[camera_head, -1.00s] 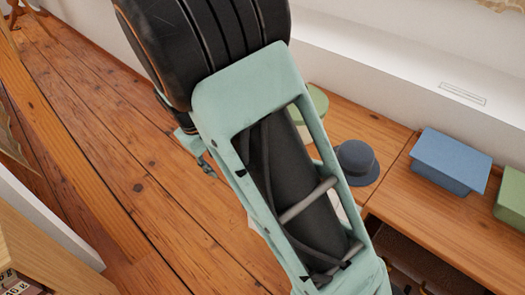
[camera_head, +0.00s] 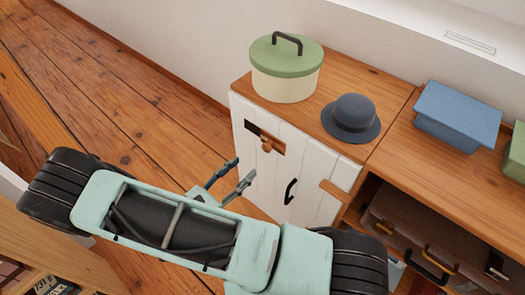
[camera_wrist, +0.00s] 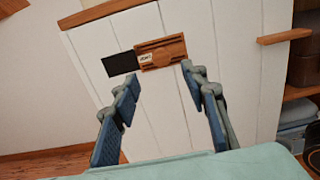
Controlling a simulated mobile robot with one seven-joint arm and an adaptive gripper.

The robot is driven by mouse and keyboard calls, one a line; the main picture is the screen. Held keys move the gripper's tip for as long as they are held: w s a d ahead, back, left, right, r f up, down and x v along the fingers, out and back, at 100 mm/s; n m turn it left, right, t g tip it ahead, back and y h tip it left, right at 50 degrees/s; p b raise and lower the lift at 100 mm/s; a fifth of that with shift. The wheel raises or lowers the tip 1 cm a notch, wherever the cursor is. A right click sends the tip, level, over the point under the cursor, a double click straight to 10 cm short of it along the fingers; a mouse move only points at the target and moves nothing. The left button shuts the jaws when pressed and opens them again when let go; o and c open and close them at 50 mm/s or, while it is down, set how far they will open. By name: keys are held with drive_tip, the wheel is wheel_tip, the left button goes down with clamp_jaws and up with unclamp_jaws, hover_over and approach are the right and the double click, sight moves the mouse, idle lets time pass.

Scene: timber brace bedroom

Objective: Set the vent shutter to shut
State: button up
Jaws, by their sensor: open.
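The vent shutter (camera_head: 272,143) is a small brown wooden slide on the white plank door (camera_head: 300,170) of a cabinet. It also shows in the wrist view (camera_wrist: 175,51), with slats and a small pale label. A dark vent opening (camera_wrist: 121,64) lies uncovered just left of the shutter. My gripper (camera_head: 244,168) is open and empty, in front of the door and apart from it in the head view. In the wrist view its two fingers (camera_wrist: 158,75) point up toward the vent, one below the dark opening and one below the shutter's right end.
A green-lidded round box (camera_head: 285,88) and a grey hat (camera_head: 351,118) stand on the cabinet top. The door has a black handle (camera_head: 290,191) and a wooden turn-piece (camera_head: 340,193) at its right. A blue box (camera_head: 457,115) sits further right. Floor at left is clear.

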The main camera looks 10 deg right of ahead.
sight(265, 149)
drive_tip(key=b+x, duration=0.1)
drive_tip(key=x, duration=0.9)
drive_tip(key=shift+d, duration=0.15)
drive_tip(key=shift+c, duration=0.6)
clamp_jaws()
